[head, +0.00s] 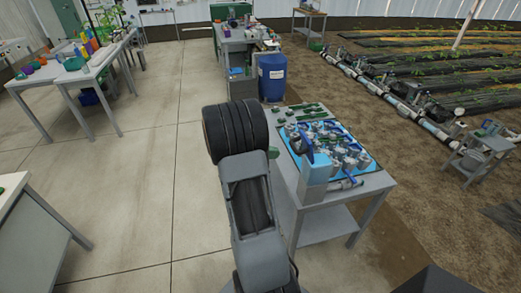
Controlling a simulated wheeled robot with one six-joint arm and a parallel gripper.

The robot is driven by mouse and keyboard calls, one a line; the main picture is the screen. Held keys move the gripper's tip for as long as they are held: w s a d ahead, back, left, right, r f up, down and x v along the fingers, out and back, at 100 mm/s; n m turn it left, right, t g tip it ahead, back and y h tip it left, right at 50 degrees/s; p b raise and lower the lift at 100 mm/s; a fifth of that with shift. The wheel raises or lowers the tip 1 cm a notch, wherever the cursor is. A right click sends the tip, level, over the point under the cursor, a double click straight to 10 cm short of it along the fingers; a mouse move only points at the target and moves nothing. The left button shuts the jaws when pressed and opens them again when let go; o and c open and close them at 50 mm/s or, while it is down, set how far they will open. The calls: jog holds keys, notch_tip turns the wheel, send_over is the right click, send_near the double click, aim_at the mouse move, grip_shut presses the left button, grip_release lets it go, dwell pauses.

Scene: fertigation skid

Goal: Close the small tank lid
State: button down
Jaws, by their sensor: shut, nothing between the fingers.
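A pale blue-grey box-shaped tank (315,178) stands at the near edge of the skid table, right of my arm. A dark piece (303,143) rises at its upper left and looks like a raised lid, but it is too small to be sure. My arm rises from the bottom of the head view, just left of the table. I cannot make out my gripper; its fingers do not show.
The grey table (332,222) carries a blue tray (367,160) with several fittings and blue pipes. A blue barrel (271,78) stands behind it. A work table (66,77) is at the left. Concrete floor between them is clear.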

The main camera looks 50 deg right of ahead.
jog(key=shift+s+d+r+p, duration=0.3)
jog(key=shift+s+d+r, duration=0.2)
jog(key=shift+d, duration=0.2)
jog(key=shift+s+d+r+p, duration=0.3)
jog(key=shift+s+d+r, duration=0.15)
jog(key=shift+d, duration=0.25)
jog(key=shift+s+d+r, duration=0.15)
jog(key=shift+r, duration=0.1)
